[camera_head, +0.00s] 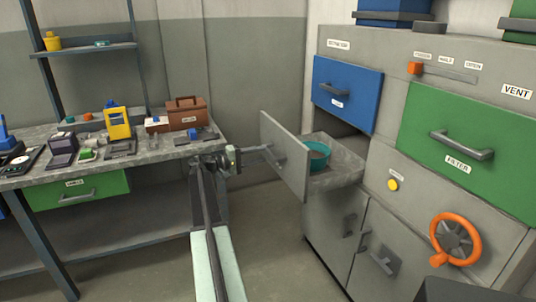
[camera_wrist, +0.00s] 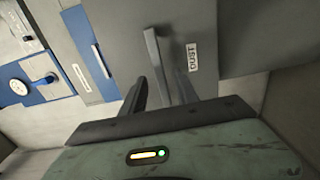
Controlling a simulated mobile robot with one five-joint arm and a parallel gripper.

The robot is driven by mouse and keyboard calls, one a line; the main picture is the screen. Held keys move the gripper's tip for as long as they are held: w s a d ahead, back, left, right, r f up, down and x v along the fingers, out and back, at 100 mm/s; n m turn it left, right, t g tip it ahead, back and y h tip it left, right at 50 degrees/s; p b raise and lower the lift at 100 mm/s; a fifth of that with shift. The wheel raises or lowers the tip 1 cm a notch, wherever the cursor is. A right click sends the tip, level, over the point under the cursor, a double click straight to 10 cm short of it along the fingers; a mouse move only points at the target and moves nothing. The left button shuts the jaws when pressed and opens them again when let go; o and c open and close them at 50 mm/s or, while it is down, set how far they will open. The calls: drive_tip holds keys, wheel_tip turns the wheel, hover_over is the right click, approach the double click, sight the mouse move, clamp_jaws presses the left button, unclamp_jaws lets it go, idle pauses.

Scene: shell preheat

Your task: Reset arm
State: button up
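My arm reaches forward in the head view, and my gripper (camera_head: 262,153) is at the handle (camera_head: 279,158) of a pulled-out grey drawer (camera_head: 284,157). In the wrist view my gripper (camera_wrist: 161,84) has its two dark fingers apart. The grey bar handle (camera_wrist: 156,65) reaches down between them, with room seen beside it; whether a finger touches it I cannot tell. The drawer front (camera_wrist: 195,25) carries a label reading "DUST". A teal bowl (camera_head: 317,157) with brownish contents sits inside the open drawer.
A workbench (camera_head: 150,150) with tools and a brown toolbox (camera_head: 187,113) stands at left. The grey cabinet at right has a blue drawer (camera_head: 346,94), a green filter drawer (camera_head: 459,133) and an orange wheel (camera_head: 455,240). Floor between bench and cabinet is clear.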

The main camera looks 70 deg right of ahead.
drive_tip(key=v, duration=0.3)
idle(0.4)
